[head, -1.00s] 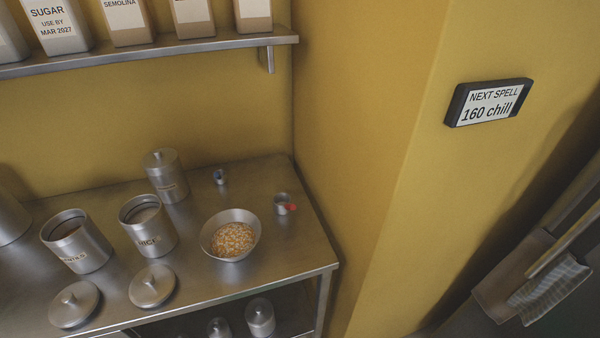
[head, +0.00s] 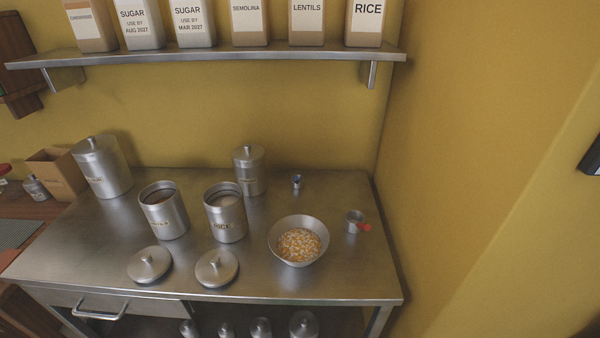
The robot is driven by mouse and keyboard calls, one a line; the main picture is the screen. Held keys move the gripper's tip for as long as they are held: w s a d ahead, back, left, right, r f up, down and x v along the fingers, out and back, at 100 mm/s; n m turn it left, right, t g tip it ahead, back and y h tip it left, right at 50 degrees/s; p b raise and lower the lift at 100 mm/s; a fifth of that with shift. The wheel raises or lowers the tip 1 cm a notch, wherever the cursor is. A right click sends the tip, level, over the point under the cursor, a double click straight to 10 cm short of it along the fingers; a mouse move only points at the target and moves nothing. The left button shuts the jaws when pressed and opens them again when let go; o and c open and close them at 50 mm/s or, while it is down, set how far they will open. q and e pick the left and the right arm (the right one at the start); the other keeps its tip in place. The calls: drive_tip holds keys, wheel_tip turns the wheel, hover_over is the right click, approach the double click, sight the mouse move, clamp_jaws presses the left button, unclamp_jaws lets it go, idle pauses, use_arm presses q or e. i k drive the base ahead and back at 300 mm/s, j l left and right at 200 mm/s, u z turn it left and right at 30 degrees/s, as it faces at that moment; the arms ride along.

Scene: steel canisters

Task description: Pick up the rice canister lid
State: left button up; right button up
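The open rice canister (head: 227,222) stands upright on the steel table, its label facing me. A round steel lid with a knob (head: 216,268) lies flat on the table just in front of it. A second, similar lid (head: 149,264) lies to its left, in front of another open canister (head: 163,214) whose label I cannot read. Neither lid carries a mark I can see. Neither of my grippers shows in the head view.
A bowl of orange and white bits (head: 298,240) stands right of the rice canister. A small cup with a red part (head: 355,222) is farther right. Closed canisters (head: 249,170) stand behind. A shelf (head: 220,56) with labelled packets hangs above. The table's front right is clear.

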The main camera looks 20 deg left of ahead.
sight(216, 268)
drive_tip(key=u, duration=1.3)
